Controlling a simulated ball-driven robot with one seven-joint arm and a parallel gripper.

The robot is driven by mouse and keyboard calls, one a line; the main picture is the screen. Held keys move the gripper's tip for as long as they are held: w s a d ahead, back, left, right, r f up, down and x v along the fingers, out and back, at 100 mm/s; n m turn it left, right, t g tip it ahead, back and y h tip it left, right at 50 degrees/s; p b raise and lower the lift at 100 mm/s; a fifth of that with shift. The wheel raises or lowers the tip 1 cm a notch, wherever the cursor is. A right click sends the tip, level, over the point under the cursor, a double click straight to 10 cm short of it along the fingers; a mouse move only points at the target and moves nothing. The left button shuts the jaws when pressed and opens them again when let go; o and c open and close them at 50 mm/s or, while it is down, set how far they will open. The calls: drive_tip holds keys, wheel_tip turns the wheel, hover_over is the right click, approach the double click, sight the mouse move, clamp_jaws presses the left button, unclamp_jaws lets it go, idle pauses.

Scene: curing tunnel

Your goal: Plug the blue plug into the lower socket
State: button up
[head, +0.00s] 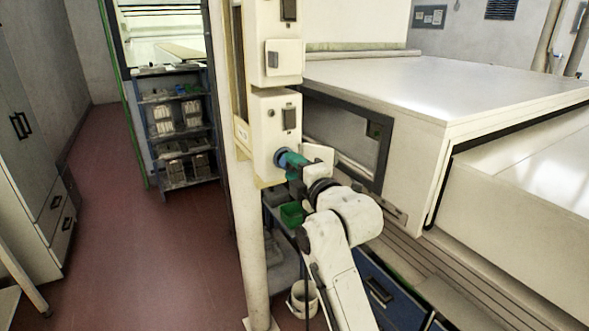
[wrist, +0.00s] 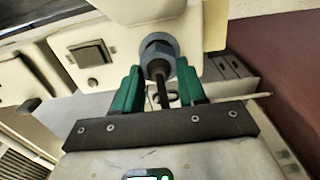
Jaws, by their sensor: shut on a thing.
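The blue plug (head: 282,157) is at the lower part of the lower socket box (head: 268,133), which is fixed to a pale post. My gripper (head: 294,160), with green fingers, is shut on the plug from the right. In the wrist view the plug (wrist: 159,50) sits between both fingertips (wrist: 158,70), with a dark cable trailing back from it. The plug's front end meets the pale box there. The socket opening is hidden, and I cannot tell how deep the plug sits.
An upper socket box (head: 285,60) is above on the same post. The large white tunnel housing (head: 450,90) fills the right. Shelves (head: 180,130) stand behind left; the red floor (head: 150,255) is clear.

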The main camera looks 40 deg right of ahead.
drive_tip(key=shift+w+d, duration=0.15)
drive_tip(key=shift+w, duration=0.3)
drive_tip(key=o, duration=1.1)
drive_tip(key=shift+c, duration=0.2)
drive_tip(key=b+v, duration=0.2)
drive_tip(key=v, duration=0.9)
drive_tip(key=shift+w+f, duration=0.1)
